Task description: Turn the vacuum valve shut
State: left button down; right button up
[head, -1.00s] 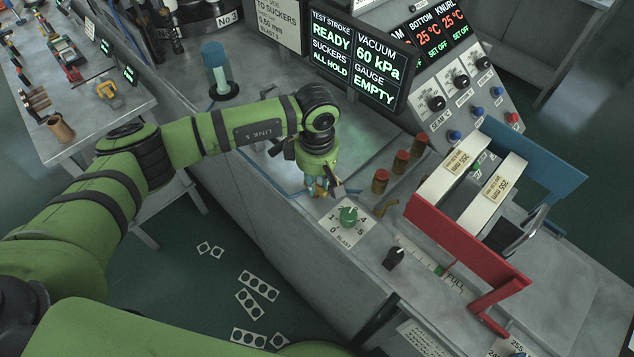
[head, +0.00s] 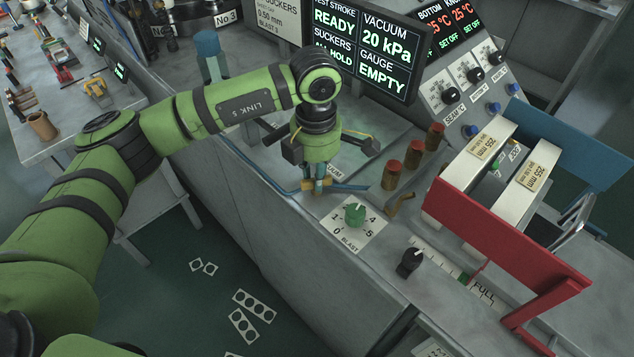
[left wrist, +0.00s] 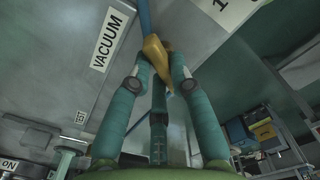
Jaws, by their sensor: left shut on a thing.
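My left gripper (head: 318,186) points down at the bench's front edge by the VACUUM label (left wrist: 113,38). The display (head: 388,45) reads vacuum 20 kPa, gauge EMPTY. My right gripper is out of view.
Right of the gripper are a green BLAST knob (head: 354,214), a black knob (head: 408,262) and several red-capped brass posts (head: 391,175). A red plate (head: 495,237) and a blue plate (head: 570,148) stand farther right. A blue cylinder (head: 208,50) stands at the back left.

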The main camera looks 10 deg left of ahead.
pick_arm(q)
jog(key=n+b, duration=0.2)
jog(key=n, duration=0.1)
jog(key=shift+s+a+f+b, duration=0.1)
jog(key=shift+f+b, duration=0.15)
jog(key=shift+b, duration=0.15)
jog(key=shift+r+n+b, duration=0.1)
jog(key=shift+n+b, duration=0.75)
jog(key=shift+n, duration=0.55)
jog(key=c, duration=1.1)
grip_release()
jog(key=shift+r, duration=0.1)
